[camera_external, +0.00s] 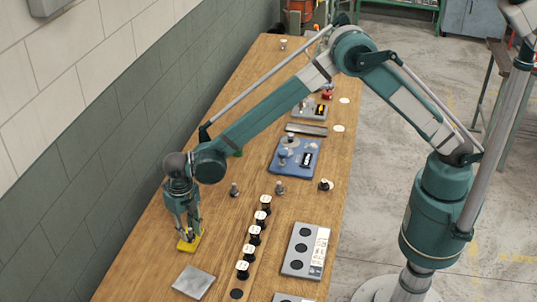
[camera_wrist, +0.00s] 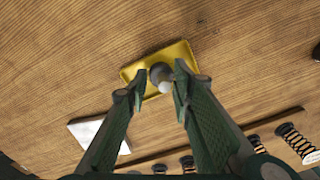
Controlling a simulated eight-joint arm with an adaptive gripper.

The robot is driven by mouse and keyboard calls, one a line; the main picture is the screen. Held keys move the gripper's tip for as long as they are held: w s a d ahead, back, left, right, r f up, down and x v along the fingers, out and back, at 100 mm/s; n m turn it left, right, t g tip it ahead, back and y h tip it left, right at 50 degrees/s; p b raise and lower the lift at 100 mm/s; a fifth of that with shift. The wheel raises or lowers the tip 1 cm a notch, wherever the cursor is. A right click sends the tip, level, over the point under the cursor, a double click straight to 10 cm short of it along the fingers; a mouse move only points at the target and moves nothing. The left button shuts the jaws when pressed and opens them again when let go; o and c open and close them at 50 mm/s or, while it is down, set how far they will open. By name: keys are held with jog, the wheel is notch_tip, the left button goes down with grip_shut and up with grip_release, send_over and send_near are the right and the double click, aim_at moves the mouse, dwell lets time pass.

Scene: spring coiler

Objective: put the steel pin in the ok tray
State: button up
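My gripper (camera_external: 188,232) points down at the yellow tray (camera_external: 189,244) at the left edge of the bench. In the wrist view, the yellow tray (camera_wrist: 180,51) lies beyond the fingertips. A grey round-headed piece, which looks like the steel pin (camera_wrist: 158,73), is between my two fingers (camera_wrist: 160,77) and over the tray. A paler small end shows beside its head. The fingers are close on both sides of it; whether they press on it, and whether it rests on the tray, I cannot tell. No label shows on the tray.
A pale grey square tray (camera_external: 193,282) lies in front of the yellow one. A row of springs (camera_external: 254,236) stands to the right, with a grey three-hole plate (camera_external: 305,250) beyond. Several pieces (camera_external: 280,188) stand mid-bench before a blue fixture (camera_external: 293,157). The wall borders the left side.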

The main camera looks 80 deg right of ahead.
jog(key=shift+r, duration=0.1)
notch_tip(320, 180, up, 12)
dwell(0.8)
dwell(0.5)
jog(key=shift+r, duration=0.1)
jog(key=s+d+r+m+t, duration=0.3)
jog(key=s+d+r+m, duration=1.2)
jog(key=s+d+r, duration=0.6)
jog(key=s+d+f+m+t, duration=0.1)
jog(key=s+d+m+t, duration=0.1)
jog(key=s+d+m, duration=0.6)
jog(key=s+d+f+m+t, duration=0.2)
jog(key=s+d+m, duration=0.5)
jog(key=s, duration=1.1)
jog(key=shift+s+d+m, duration=0.4)
jog(key=shift+d, duration=0.6)
